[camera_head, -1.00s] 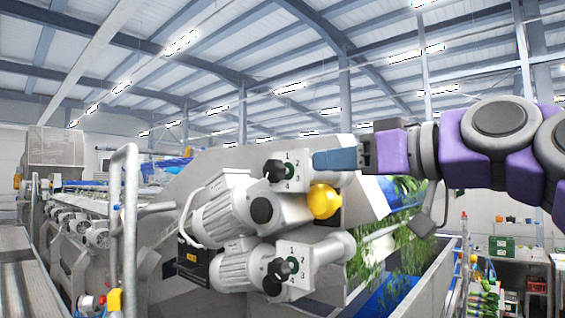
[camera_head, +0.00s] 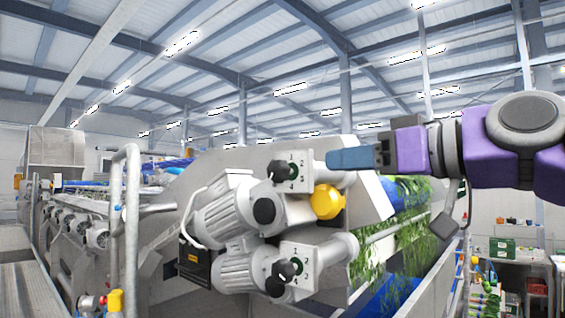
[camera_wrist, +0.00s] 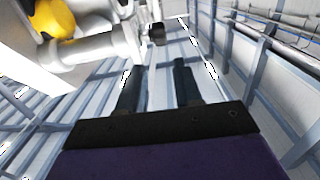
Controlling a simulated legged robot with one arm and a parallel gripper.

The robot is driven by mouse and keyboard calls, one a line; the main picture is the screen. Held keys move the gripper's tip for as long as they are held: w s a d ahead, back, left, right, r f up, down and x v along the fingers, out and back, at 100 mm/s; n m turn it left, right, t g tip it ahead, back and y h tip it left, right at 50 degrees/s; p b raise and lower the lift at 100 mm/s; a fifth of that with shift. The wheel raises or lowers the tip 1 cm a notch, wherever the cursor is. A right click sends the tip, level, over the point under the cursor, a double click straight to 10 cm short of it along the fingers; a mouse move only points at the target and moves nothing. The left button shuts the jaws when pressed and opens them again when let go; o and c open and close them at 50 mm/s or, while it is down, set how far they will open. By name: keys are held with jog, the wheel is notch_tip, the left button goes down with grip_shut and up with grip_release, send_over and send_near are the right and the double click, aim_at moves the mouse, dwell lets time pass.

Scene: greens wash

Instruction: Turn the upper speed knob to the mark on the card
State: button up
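The upper speed knob (camera_head: 278,171) is black. I cannot make out a card.
A lower black knob (camera_head: 285,271) with its own dial sits below. A yellow cap (camera_head: 326,201) sticks out between the gearboxes, close under my gripper. Grey motors (camera_head: 226,217) lie left. A metal handrail (camera_head: 132,230) stands further left. Greens (camera_head: 402,245) run behind at right.

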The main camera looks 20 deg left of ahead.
jog(key=p+v, duration=0.1)
jog(key=v, duration=1.6)
jog(key=shift+p, duration=0.3)
jog(key=shift+d, duration=0.2)
